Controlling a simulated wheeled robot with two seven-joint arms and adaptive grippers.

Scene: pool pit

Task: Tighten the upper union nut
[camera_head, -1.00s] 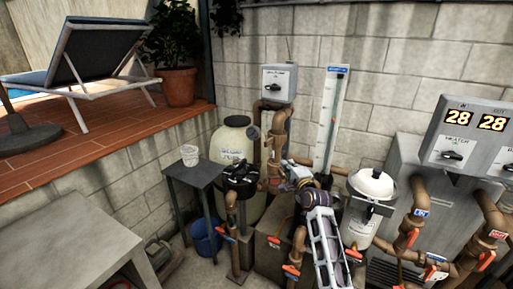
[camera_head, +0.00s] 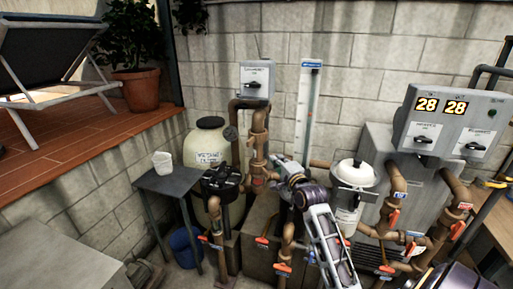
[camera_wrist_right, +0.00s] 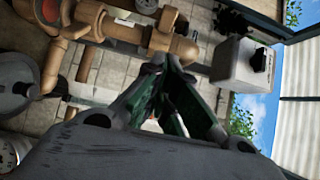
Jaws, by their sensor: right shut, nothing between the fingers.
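Brown pipework (camera_head: 258,142) rises in front of the wall behind the filter. It has thicker collars, but I cannot tell which one is the upper union nut. My right gripper (camera_head: 278,162) is beside this pipework in the head view, its fingers small and partly lost against the pipes. In the right wrist view, the gripper (camera_wrist_right: 165,68) has its dark green fingers converging, with nothing visible held. A brown pipe with a fitting (camera_wrist_right: 160,38) lies just beyond the fingertips there; contact cannot be told. My left gripper is not in view.
A cream tank (camera_head: 206,148) and black-topped filter (camera_head: 220,181) stand left of my right arm. A white-lidded canister (camera_head: 354,174) stands right. A grey control box (camera_head: 257,80) is above the pipework. A small table (camera_head: 170,182) holds a white cup (camera_head: 162,162).

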